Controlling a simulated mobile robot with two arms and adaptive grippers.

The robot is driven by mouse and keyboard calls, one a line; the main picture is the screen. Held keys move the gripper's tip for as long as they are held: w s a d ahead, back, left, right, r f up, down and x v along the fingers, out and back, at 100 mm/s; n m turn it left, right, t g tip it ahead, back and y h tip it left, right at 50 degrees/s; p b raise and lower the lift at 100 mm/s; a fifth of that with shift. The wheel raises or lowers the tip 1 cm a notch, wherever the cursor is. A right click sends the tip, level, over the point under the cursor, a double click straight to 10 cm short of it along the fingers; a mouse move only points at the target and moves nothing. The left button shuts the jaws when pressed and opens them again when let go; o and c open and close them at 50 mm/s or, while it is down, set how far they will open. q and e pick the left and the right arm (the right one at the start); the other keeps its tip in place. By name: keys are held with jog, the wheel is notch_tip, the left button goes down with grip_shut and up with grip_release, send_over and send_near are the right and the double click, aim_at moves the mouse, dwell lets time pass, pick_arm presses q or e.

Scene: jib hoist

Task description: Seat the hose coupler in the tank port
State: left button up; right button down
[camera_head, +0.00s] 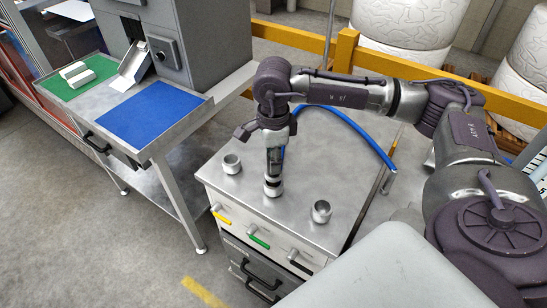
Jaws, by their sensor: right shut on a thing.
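A metal cabinet (340,170) has several metal ports on its top in a row: a left port (231,164), a middle port (273,188) and a right port (321,212). My right gripper (275,158) points straight down over the middle port and is shut on the hose coupler (274,171). The coupler looks upright, its lower end at the middle port; I cannot tell how deep it sits. My fingers hide part of it. A blue hose (358,128) arches from behind my gripper to the cabinet's right edge. My left gripper is not in view.
Yellow, green and black handles line the cabinet front below the ports. A workbench with a blue mat (152,108) and a green mat (73,77) stands at left. A yellow rail (347,50) and white sacks (404,20) are behind.

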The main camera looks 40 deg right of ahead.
jog(key=shift+f+b, duration=1)
jog(key=shift+f, duration=0.15)
jog(key=c, duration=0.8)
grip_release()
jog(key=shift+r, duration=0.15)
jog(key=shift+o, duration=0.2)
notch_tip(320, 180, up, 12)
